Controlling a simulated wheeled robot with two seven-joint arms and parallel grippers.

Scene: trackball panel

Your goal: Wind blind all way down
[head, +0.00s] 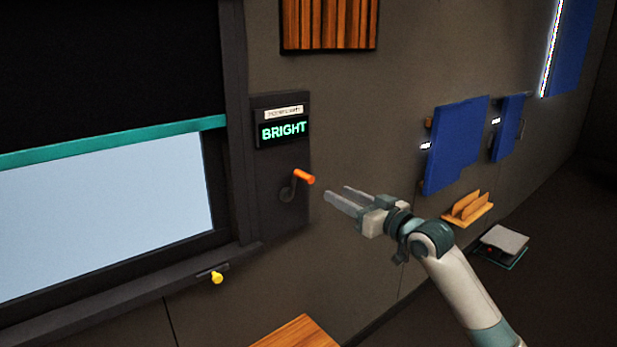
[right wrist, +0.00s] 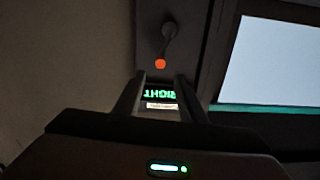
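The window blind (head: 100,70) is a black sheet with a teal bottom bar (head: 110,143). It covers the upper part of the window, and the pale pane (head: 110,210) shows below it. Right of the window is a dark panel with a crank (head: 289,188) that has an orange handle (head: 304,177). A display (head: 283,131) above it reads BRIGHT. My right gripper (head: 336,195) is open and empty, to the right of the handle and apart from it. In the right wrist view the orange handle (right wrist: 160,64) lies beyond the open fingers (right wrist: 158,95). My left gripper is not in view.
A yellow knob (head: 216,277) sticks out below the window sill. A wooden top (head: 300,333) is at the bottom. Blue cloths (head: 457,145), a small wooden rack (head: 467,208) and a slatted wood panel (head: 329,24) are on the wall. The space around my right gripper is clear.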

